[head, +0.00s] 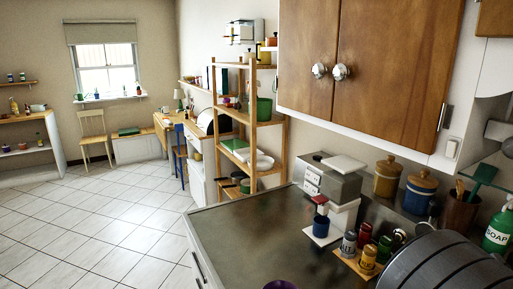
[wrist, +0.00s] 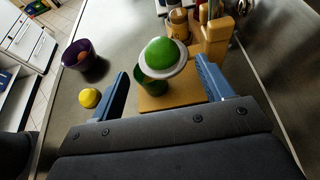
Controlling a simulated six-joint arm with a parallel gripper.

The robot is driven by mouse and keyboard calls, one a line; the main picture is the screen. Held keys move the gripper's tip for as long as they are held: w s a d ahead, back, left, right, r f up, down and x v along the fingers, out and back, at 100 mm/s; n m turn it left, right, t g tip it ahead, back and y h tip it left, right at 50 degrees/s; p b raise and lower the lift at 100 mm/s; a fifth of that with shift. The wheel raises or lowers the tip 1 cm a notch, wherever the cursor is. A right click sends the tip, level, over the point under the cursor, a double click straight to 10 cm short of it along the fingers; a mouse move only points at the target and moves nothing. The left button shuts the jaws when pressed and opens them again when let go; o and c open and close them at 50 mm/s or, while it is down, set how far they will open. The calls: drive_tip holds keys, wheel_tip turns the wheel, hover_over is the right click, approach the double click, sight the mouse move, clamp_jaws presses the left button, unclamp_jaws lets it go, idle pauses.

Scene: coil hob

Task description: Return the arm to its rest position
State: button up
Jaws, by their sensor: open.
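My gripper (wrist: 162,72) is open, with its two blue fingers spread apart in the wrist view. A green dome with a pale rim (wrist: 162,53) shows between the fingertips, with gaps on both sides. It sits over a green container (wrist: 151,88) at a wooden board (wrist: 178,102). I cannot tell how far the fingers are from it in depth. Nothing is held. In the head view the gripper is not seen; a large dark grey ribbed shape at the lower right may be part of my arm.
A yellow ball (wrist: 90,97) and a purple cup (wrist: 84,61) with something brown inside lie left of the gripper. Jars and a wooden block (wrist: 216,38) stand beyond. The head view shows spice jars (head: 349,245), a coffee machine (head: 333,185), overhead cupboards (head: 375,60) and clear counter (head: 265,225).

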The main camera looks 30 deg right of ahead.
drive_tip(key=v, duration=0.6)
drive_tip(key=x, duration=1.2)
drive_tip(key=shift+w, duration=0.15)
wheel_tip(320, 180, up, 4)
drive_tip(key=shift+f, duration=0.15)
drive_tip(key=s+a+r, duration=0.4)
drive_tip(key=s+r, duration=0.3)
drive_tip(key=s, duration=0.4)
drive_tip(key=w+a+f, duration=0.8)
drive_tip(key=a+f, duration=0.2)
drive_tip(key=a, duration=0.3)
drive_tip(key=x, duration=0.4)
drive_tip(key=f+x, duration=0.1)
drive_tip(key=x, duration=0.3)
drive_tip(key=s+f+x, duration=0.1)
drive_tip(key=x, duration=0.3)
drive_tip(key=shift+w+d+f, duration=0.25)
drive_tip(key=shift+d+f, duration=0.15)
drive_tip(key=shift+w+d+f, duration=0.1)
drive_tip(key=shift+w+f, duration=0.1)
drive_tip(key=shift+w, duration=0.2)
